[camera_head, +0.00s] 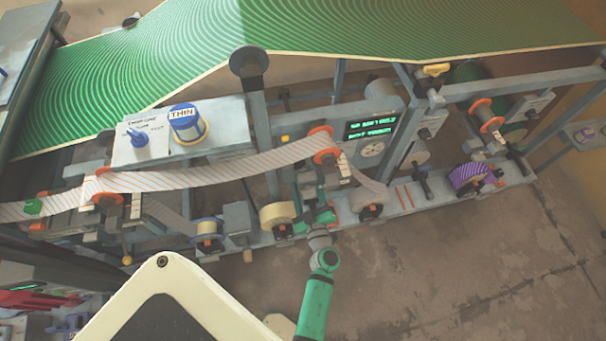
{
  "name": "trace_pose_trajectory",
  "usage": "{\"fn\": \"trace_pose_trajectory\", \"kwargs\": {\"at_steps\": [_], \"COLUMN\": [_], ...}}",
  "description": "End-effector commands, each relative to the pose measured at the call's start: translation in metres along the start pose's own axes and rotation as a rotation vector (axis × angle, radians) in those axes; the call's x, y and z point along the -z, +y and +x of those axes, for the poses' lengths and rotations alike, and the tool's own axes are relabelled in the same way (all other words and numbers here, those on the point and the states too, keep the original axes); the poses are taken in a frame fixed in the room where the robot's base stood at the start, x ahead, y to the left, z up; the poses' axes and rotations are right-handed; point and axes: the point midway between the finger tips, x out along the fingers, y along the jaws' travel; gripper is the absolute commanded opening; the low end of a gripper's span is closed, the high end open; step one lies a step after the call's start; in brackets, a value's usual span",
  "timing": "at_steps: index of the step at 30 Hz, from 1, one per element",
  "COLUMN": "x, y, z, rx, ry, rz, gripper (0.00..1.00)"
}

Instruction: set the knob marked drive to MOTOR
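No knob label reading drive or MOTOR is legible. A blue knob (140,137) stands on a white marked card on the grey shelf at left; the card's small writing cannot be read. A small purple-blue knob (585,134) sits on a grey box at the far right. Which of these is the drive knob, if either, I cannot tell. My gripper (317,208), at the end of my green arm, is at the front rail of the machine, below the striped web and well away from both knobs. Its fingers blend with the machine parts behind, so their opening is unclear.
A blue-and-white can marked THIN (187,123) stands beside the blue knob. A striped web (215,177) runs over orange-ended rollers. A dark display (371,130) shows green text. A large green patterned sheet (330,35) spans the back. The floor (450,270) at lower right is clear.

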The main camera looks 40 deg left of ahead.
Motion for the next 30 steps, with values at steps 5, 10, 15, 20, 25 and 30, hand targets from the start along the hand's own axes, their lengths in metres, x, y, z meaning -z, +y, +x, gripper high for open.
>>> {"fn": "trace_pose_trajectory", "kwargs": {"at_steps": [5, 10, 15, 20, 25, 30], "x": [-0.001, 0.0, 0.0, 0.0, 0.0, 0.0], "y": [0.0, 0.0, 0.0, 0.0, 0.0, 0.0], "z": [-0.031, -0.046, -0.05, -0.05, -0.05, -0.05], "rx": [0.0, -0.001, 0.0, 0.0, 0.0, -0.001], "ry": [-0.002, -0.001, 0.0, 0.0, 0.0, -0.001], "rz": [-0.001, 0.001, 0.0, 0.0, 0.0, 0.0], "gripper": [0.54, 0.54, 0.54, 0.54, 0.54, 0.54]}}
